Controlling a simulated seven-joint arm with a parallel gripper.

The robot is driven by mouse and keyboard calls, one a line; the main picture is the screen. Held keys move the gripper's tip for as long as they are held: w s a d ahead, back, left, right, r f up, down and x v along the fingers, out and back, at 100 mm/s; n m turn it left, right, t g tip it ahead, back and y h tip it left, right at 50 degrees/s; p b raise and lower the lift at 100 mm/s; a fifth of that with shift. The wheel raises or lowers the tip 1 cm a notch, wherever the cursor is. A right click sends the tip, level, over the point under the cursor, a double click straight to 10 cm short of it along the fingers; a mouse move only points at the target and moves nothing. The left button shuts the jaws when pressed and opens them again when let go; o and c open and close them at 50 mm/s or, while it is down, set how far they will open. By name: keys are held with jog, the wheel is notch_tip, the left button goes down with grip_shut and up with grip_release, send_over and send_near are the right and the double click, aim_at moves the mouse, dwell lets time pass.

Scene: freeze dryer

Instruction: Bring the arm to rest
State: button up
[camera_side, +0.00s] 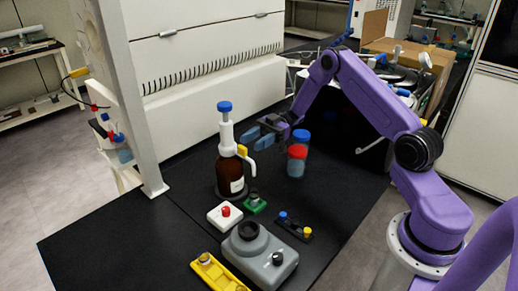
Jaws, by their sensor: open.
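My gripper (266,132) is at the end of my purple arm, above the middle of the black bench. Its blue fingers point left, and it is open with nothing seen between the fingers. It is just right of the brown bottle (229,172) with its white dispenser top and blue cap. I cannot tell whether it touches the dispenser. A clear tube with a red cap (297,165) and a blue-capped tube (301,138) stand to the right, just below my arm's end.
A grey stirrer-like device (262,255), a yellow rack (216,272), a white box with a red button (225,215), a green piece (255,204) and a small black holder (294,227) sit in front. A white machine (210,90) stands behind. The bench's left front is clear.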

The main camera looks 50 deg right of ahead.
jog(key=w+d+r+m+t+h, duration=0.5)
jog(key=w+r+m+t+h, duration=0.55)
jog(key=t, duration=0.65)
jog(key=s+a+r+m+g, duration=0.2)
jog(key=s+a+r, duration=0.25)
jog(key=a, duration=0.25)
jog(key=s+a+r+m+g, duration=0.2)
jog(key=s+a+r, duration=0.1)
jog(key=s+a, duration=0.25)
jog(key=s+a+f+n+g+h, duration=0.1)
jog(key=s+a+f+n+g, duration=0.2)
jog(key=s, duration=0.5)
jog(key=s+a+f+n+g+h, duration=0.1)
jog(key=s+a+f+g+h, duration=0.1)
jog(key=s+f+g, duration=0.4)
jog(key=s+d+f+n+g+h, duration=0.1)
jog(key=s+d+n+g+h, duration=0.1)
jog(key=s, duration=0.8)
jog(key=s+d+f+n+g+h, duration=0.1)
jog(key=s+d+n+h, duration=0.1)
jog(key=s, duration=0.7)
jog(key=shift+s+d+n+g, duration=0.35)
jog(key=shift+d+n+g, duration=0.1)
jog(key=shift+d, duration=0.8)
